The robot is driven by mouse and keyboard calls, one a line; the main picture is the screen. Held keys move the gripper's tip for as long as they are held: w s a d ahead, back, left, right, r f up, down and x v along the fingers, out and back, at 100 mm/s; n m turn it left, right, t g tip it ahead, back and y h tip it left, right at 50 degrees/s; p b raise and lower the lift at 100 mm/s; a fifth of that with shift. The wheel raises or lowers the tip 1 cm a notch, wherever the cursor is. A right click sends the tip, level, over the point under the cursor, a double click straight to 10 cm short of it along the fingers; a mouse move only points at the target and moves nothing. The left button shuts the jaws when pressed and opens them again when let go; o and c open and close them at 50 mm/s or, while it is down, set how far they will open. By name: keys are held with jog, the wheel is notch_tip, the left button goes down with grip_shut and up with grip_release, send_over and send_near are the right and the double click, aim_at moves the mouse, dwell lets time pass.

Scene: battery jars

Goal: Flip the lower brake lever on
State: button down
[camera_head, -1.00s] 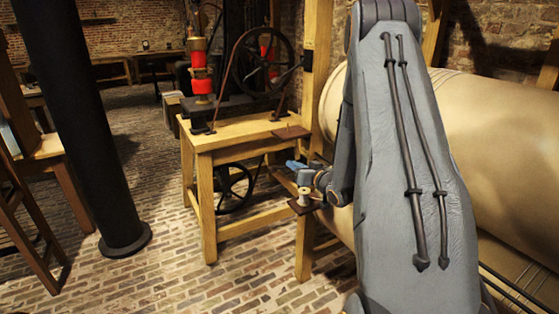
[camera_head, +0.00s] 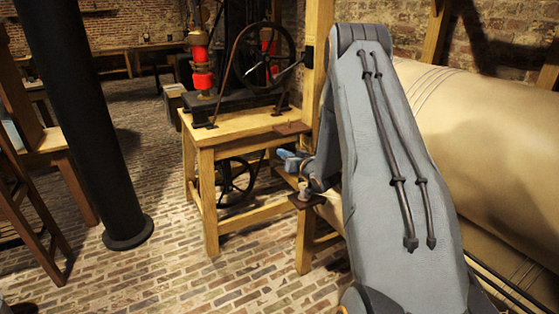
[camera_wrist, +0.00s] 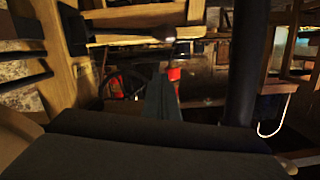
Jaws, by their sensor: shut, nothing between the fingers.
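My gripper (camera_head: 287,158) shows in the head view as a small blue end beside the wooden post, partly hidden by my arm. In the wrist view my gripper (camera_wrist: 162,98) shows closed fingers with nothing between them. A dark rod with a pale tip (camera_wrist: 168,33) lies along a wooden beam above the fingertips in the wrist view; it may be a brake lever. In the head view a small pale knob (camera_head: 304,189) stands over a brown plate (camera_head: 306,201) just below my gripper. I cannot tell which part is the lower brake lever, nor its position.
A wooden bench (camera_head: 235,125) carries a red and black machine with a flywheel (camera_head: 263,57). A wooden post (camera_head: 319,70) rises beside my arm, with a large cream cylinder (camera_head: 440,120) to the right. A black column (camera_head: 85,120) stands left. The brick floor between is clear.

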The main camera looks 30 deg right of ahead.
jog(key=shift+w+a+f+p, duration=0.2)
jog(key=shift+w+f, duration=0.1)
jog(key=shift+f, duration=0.4)
jog(key=shift+w+a+f+p, duration=0.2)
jog(key=shift+w+f, duration=0.15)
jog(key=shift+f, duration=0.3)
jog(key=shift+w+a+f+p, duration=0.1)
jog(key=shift+w+f+p, duration=0.15)
jog(key=shift+f, duration=0.45)
